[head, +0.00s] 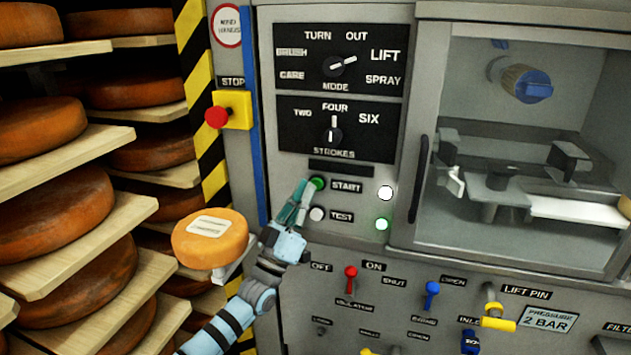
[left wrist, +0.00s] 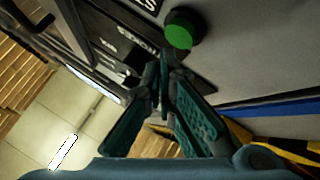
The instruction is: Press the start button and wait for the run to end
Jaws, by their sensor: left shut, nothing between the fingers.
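The green START button (head: 318,183) is on the grey control panel, above the white TEST button (head: 317,214). My left gripper (head: 304,188) is shut and empty, its fingertips just left of the START button. In the left wrist view, the button (left wrist: 180,32) lies just beyond and to the right of the closed fingertips (left wrist: 164,62). I cannot tell whether they touch it. A white lamp (head: 385,193) and a lit green lamp (head: 381,224) are right of the buttons. My right gripper is not in view.
The MODE knob (head: 338,66) points toward LIFT, and the STROKES knob (head: 333,134) toward FOUR. A red STOP button (head: 216,117) is at the left. A cheese wheel (head: 209,240) sits left of my arm. Below are several switches, including a red one (head: 351,278). A windowed chamber (head: 540,140) is at right.

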